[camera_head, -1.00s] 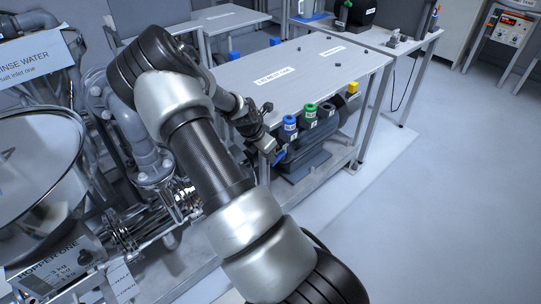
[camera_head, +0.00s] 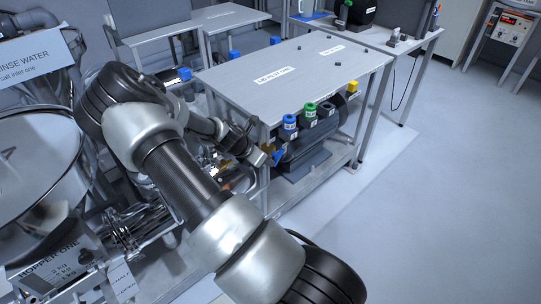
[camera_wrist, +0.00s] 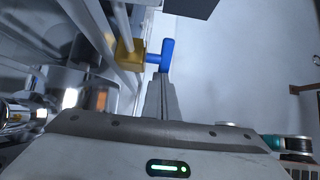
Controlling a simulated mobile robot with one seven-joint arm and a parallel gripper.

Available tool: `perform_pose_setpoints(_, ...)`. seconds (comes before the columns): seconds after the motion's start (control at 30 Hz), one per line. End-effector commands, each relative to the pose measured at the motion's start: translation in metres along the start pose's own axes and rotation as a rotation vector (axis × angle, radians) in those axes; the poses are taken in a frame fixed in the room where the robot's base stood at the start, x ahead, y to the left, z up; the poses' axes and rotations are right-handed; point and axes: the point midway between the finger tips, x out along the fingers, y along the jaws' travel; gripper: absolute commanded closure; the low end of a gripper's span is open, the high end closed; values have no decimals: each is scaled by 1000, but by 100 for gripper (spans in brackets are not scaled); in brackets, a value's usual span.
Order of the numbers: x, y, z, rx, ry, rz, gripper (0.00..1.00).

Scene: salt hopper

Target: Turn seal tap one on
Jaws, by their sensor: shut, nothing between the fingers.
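A tap with a blue handle (camera_wrist: 167,55) and a brass-coloured body (camera_wrist: 129,54) is at the top middle of the wrist view. I see no label on it. The blue handle also shows in the head view (camera_head: 278,156), at the near left corner of the pump bench. My gripper (camera_wrist: 162,77) is shut and empty. Its tips are right at the lower end of the blue handle in the wrist view; I cannot tell whether they touch it. In the head view my gripper (camera_head: 260,157) is just left of the handle, and my arm hides part of the pipework.
The grey bench (camera_head: 300,85) stands behind the tap, with a dark pump (camera_head: 305,155) beneath its top. Blue (camera_head: 289,122) and green (camera_head: 310,111) capped fittings sit on the pump. A steel hopper (camera_head: 35,165) is at the left. The floor at right is clear.

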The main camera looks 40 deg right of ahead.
Motion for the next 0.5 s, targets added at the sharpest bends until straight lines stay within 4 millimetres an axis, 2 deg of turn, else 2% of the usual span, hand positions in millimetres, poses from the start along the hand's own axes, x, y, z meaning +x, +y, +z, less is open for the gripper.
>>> perform_pose_setpoints(0.27, 8, 0, -8, -13, -209, -2, 100)
perform_pose_setpoints(0.5, 14, -1, -10, 0, -202, -2, 100)
